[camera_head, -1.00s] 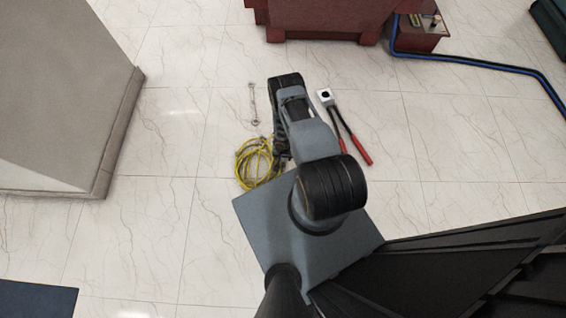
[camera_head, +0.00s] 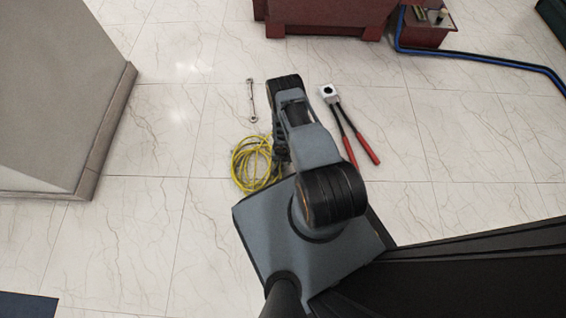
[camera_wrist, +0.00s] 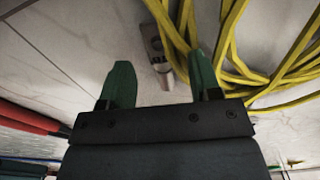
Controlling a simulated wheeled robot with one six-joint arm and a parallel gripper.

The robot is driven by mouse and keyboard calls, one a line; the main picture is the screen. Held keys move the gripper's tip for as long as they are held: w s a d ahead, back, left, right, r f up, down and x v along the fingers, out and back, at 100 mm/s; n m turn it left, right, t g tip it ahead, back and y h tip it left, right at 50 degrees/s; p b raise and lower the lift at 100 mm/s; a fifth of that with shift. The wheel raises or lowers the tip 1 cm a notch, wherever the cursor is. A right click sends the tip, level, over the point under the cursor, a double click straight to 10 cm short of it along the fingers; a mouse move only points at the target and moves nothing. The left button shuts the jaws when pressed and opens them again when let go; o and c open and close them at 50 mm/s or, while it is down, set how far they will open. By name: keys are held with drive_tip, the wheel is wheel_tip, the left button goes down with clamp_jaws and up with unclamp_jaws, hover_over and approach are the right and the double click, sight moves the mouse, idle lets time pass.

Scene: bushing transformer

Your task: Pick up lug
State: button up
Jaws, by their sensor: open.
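The lug (camera_wrist: 156,42) is a small grey metal piece with a flat, holed end and a rounder barrel. In the wrist view it lies on the tiled floor beside the yellow cable (camera_wrist: 225,40). My gripper (camera_wrist: 160,78) has two green fingers, spread apart, with nothing held between them. The lug's barrel end shows in the gap between the fingers, nearer the right one. In the head view the yellow cable coil (camera_head: 250,162) lies left of my arm, and I cannot make out the lug or my fingertips there.
A wrench (camera_head: 251,100) lies beyond the coil. A red-handled tool (camera_head: 362,145) lies right of my arm. A large grey block (camera_head: 60,90) stands at left, a dark red structure (camera_head: 325,12) at the back with a blue hose (camera_head: 480,62).

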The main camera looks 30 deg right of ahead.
drive_tip(key=shift+f+b, duration=0.85)
drive_tip(key=shift+f, duration=0.4)
drive_tip(key=c, duration=1)
drive_tip(key=shift+r, duration=0.1)
